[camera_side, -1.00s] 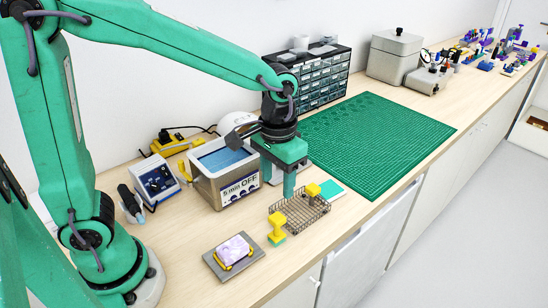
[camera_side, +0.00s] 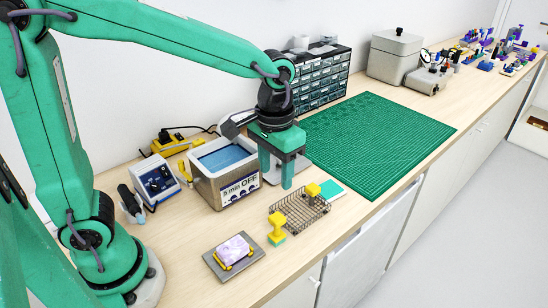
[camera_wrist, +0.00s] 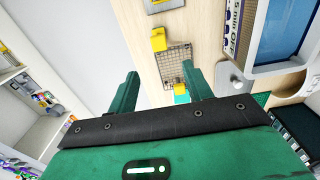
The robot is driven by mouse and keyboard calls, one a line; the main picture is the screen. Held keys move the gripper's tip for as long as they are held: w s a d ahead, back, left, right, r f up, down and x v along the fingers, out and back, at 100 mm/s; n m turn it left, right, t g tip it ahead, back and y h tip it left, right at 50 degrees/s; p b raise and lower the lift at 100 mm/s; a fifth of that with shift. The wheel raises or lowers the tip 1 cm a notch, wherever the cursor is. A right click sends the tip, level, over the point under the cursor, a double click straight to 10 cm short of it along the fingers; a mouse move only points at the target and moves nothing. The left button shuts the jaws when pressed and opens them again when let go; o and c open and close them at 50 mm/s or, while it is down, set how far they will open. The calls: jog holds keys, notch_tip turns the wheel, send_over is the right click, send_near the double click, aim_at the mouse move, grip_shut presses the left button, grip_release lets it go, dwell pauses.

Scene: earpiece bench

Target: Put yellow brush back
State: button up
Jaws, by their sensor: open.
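A yellow brush (camera_side: 277,228) with a teal foot stands upright on the bench beside the near-left end of a wire basket (camera_side: 272,212). In the wrist view the yellow brush (camera_wrist: 158,40) shows beyond the near finger tips, next to the basket (camera_wrist: 168,68). A second yellow piece (camera_side: 313,190) shows at the basket's far end; I cannot tell whether it is in the basket or behind it. My gripper (camera_side: 277,181) is open and empty, above the bench between the tank and the basket, apart from the brush.
A water tank (camera_side: 205,180) stands left of my gripper. A grey plate (camera_side: 215,265) holding a lilac block (camera_side: 234,248) lies front left of the brush. A teal pad (camera_side: 332,188) lies behind the basket. A green mat (camera_side: 400,140) covers the bench at right.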

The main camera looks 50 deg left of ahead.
jog(key=s+a+r+t, duration=0.5)
jog(key=s+a, duration=0.5)
jog(key=s, duration=0.1)
jog(key=shift+a, duration=0.2)
